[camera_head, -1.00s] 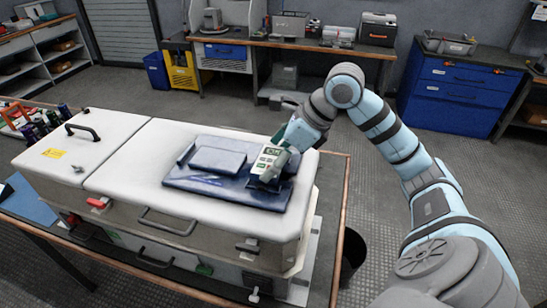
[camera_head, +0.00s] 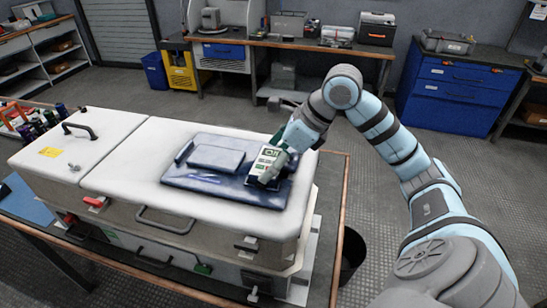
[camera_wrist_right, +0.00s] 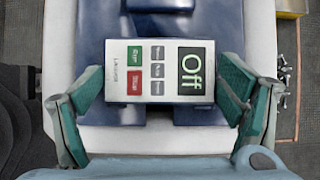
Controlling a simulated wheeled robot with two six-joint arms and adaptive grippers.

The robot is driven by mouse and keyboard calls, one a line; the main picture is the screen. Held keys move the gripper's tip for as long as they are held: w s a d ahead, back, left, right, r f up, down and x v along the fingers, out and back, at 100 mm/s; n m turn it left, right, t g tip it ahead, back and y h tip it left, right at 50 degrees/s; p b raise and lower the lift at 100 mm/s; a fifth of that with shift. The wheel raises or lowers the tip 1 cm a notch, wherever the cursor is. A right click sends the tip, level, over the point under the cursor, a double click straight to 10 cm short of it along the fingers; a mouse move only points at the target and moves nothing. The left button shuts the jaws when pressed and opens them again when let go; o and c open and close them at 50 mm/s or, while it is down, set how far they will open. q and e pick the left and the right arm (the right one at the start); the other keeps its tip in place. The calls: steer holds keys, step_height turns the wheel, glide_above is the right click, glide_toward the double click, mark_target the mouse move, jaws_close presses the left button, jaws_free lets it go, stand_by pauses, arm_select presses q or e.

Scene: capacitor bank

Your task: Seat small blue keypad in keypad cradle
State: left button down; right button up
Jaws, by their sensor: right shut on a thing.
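My right gripper (camera_head: 272,174) is shut on a keypad (camera_head: 265,160), its fingers on two opposite edges. In the right wrist view the keypad (camera_wrist_right: 157,71) has a light grey face, a display reading "Off", and green, red and grey buttons. The right gripper (camera_wrist_right: 160,110) spans it there. The keypad is over the right part of a dark blue padded panel (camera_head: 222,193) lying on the white case. Whether it touches the panel I cannot tell. I cannot make out a separate cradle; the keypad and fingers hide the surface under them. My left gripper is out of view.
The white case (camera_head: 128,165) with handles and latches stands on a wood-edged table (camera_head: 338,215). A raised blue pad (camera_head: 216,158) is on the panel, left of the keypad. Bottles and tools crowd the far left. Floor right of the table is clear apart from a dark bin (camera_head: 352,255).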

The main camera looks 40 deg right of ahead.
steer(key=shift+f, duration=0.3)
steer(key=o, duration=1)
steer(key=shift+o, duration=0.2)
steer(key=shift+r, duration=0.1)
steer(key=v, duration=1.2)
